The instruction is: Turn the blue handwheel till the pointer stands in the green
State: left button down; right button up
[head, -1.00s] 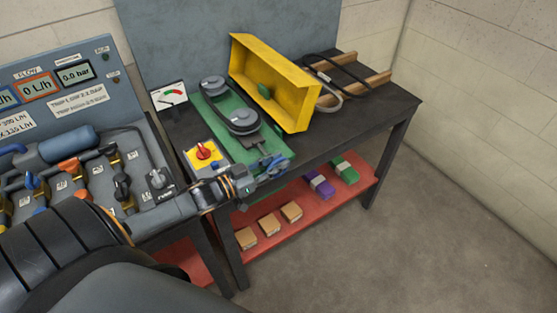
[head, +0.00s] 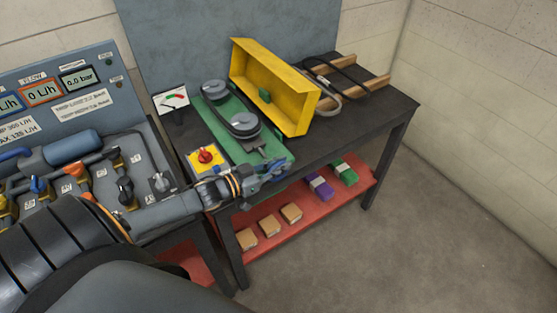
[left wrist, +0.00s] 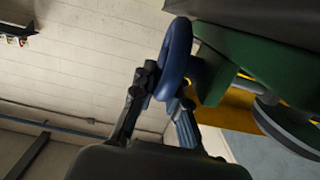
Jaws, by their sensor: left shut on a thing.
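The blue handwheel (left wrist: 176,55) is at the front end of the green base, in the left wrist view seen nearly edge-on. My left gripper (left wrist: 163,92) is shut on its rim, one finger on each side. In the head view my left gripper (head: 277,172) is at the front edge of the bench and hides most of the wheel. The gauge (head: 173,99) with a white face and a red and green arc stands at the back left of the bench. Its pointer is too small to read surely. My right gripper is not in view.
The green base (head: 215,125) carries two grey pulleys. A yellow guard (head: 300,112) stands behind it, and belts (head: 345,70) lie at the back right. A red switch on a yellow plate (head: 205,157) is close to my left wrist. A lower red shelf (head: 270,232) holds small boxes.

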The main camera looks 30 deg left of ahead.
pick_arm(q)
jog(key=g+p, duration=0.1)
jog(key=p, duration=0.1)
jog(key=g+p, duration=0.1)
jog(key=p, duration=0.1)
jog(key=y+p, duration=0.1)
jog(key=p, duration=0.1)
jog(key=shift+w+d+r+g, duration=0.2)
jog(key=shift+w+r+g, duration=0.1)
jog(key=shift+w+g, duration=0.1)
jog(key=shift+f+g+y+p, duration=0.25)
jog(key=shift+g+y+p, duration=0.05)
jog(key=shift+g+p, duration=0.25)
jog(key=shift+f, duration=0.2)
jog(key=c, duration=1.6)
grip_release()
